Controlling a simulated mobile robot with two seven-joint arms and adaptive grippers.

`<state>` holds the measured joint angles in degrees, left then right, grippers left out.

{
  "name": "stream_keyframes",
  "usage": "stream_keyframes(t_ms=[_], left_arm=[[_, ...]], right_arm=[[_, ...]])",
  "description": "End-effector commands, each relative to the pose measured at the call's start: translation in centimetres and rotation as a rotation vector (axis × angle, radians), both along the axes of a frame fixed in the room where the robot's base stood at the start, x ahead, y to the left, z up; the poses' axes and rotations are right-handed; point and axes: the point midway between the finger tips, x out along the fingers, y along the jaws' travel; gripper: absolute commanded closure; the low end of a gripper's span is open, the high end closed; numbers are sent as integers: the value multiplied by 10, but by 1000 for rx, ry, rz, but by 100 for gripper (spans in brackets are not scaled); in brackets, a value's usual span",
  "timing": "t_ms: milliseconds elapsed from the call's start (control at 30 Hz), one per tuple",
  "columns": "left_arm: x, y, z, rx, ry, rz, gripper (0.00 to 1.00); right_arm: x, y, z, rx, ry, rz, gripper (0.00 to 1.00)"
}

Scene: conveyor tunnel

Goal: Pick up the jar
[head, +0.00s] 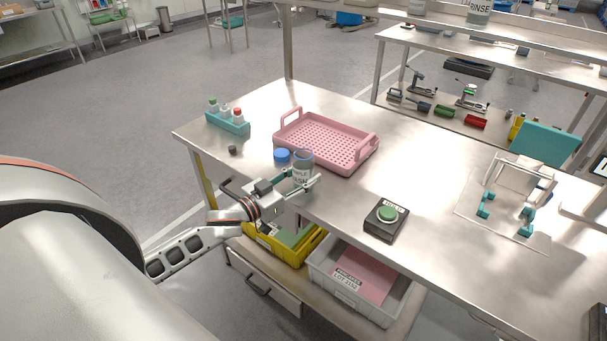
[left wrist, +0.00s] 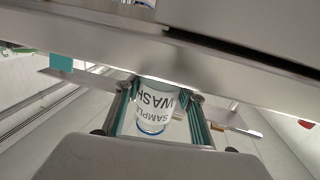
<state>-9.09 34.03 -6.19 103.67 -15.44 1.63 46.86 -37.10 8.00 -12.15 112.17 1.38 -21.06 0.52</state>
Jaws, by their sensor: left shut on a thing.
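The jar (head: 303,159) is clear with a white label and a bluish rim. It stands upright near the front edge of the steel table, at the front left corner of the pink tray. My left gripper (head: 302,184) reaches in from the left and is shut on the jar, with a finger on either side. In the left wrist view the jar (left wrist: 155,108) sits between the two teal-sided fingers, its label reading "SAMPLE WASH". I cannot tell whether its base touches the table. A blue lid (head: 282,155) lies just left of the jar. My right gripper is not in view.
The pink perforated tray (head: 326,163) lies close behind the jar. A teal rack (head: 228,124) with small bottles and a dark cap (head: 232,149) are to the left. A green-button box (head: 385,219) and a white frame (head: 518,184) stand to the right. Bins sit below the table.

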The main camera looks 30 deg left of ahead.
Motion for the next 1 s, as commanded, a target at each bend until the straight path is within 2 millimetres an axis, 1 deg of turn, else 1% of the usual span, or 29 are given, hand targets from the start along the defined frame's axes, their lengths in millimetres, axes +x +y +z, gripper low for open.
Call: stream_keyframes(t_ms=[233,367,467,600,800,900,1000], left_arm=[[0,0,14,1,-3,-1,89],[0,0,34,3,-4,-2,89],[0,0,57,4,-6,-4,89],[0,-1,96,5,-6,-4,89],[0,0,149,4,-5,-3,89],[0,0,169,2,-5,-2,89],[0,0,184,3,-4,-1,89]], right_arm=[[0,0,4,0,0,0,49],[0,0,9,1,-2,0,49],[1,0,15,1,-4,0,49],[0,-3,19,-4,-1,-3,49],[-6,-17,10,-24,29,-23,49],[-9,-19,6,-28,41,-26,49],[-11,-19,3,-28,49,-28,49]])
